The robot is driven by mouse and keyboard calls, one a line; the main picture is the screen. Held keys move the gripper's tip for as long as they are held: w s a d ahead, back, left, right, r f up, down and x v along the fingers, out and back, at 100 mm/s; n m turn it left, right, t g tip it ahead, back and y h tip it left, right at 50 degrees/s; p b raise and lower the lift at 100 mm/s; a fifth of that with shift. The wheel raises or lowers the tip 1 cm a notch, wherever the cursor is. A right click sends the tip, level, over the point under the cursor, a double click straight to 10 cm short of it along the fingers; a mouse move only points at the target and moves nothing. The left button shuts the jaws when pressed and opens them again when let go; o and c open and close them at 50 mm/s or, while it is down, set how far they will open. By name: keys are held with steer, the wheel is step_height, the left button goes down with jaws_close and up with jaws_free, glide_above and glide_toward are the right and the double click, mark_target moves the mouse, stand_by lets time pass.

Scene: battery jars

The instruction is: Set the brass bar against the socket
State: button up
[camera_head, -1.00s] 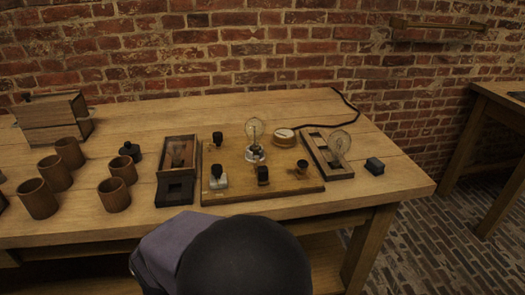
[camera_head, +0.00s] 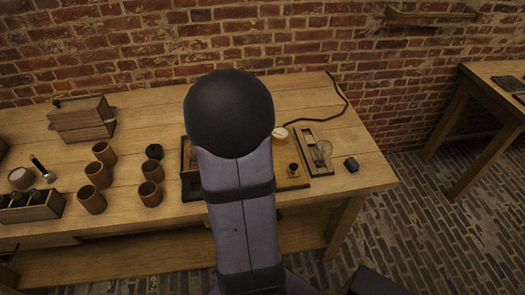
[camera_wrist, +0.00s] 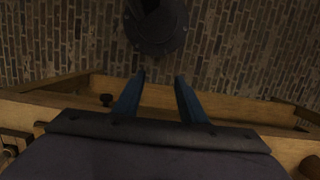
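I cannot make out the brass bar or the socket in either current view. My gripper (camera_wrist: 156,92) is in the wrist view with its two blue fingers apart and nothing between them. Below it are the brick floor and the table's wooden structure. The gripper's end is not visible in the head view.
A framed wooden tray (camera_head: 315,153) with a glass bulb (camera_head: 323,148) and a small dark block (camera_head: 351,164) are right of the board. A round dial (camera_head: 281,133) is behind it. Several brown jars, a wooden box (camera_head: 82,118) and a crate (camera_head: 32,208) stand left.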

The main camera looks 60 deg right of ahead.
steer(key=d+r+m+p, duration=0.2)
steer(key=d+r+p, duration=0.7)
steer(key=shift+n+t+h, duration=0.4)
steer(key=shift+t+h, duration=0.4)
steer(key=shift+t, duration=0.1)
steer(key=w+d, duration=0.1)
steer(key=d, duration=0.1)
steer(key=w+d+r, duration=0.1)
steer(key=w+d, duration=0.1)
steer(key=d, duration=0.1)
steer(key=w+d+b, duration=0.1)
steer(key=d, duration=0.2)
steer(key=shift+w+r, duration=0.2)
steer(key=shift+w, duration=0.1)
steer(key=shift+r+n, duration=0.1)
steer(key=shift+n, duration=0.4)
steer(key=shift+f+p, duration=0.95)
steer(key=shift+f, duration=2.7)
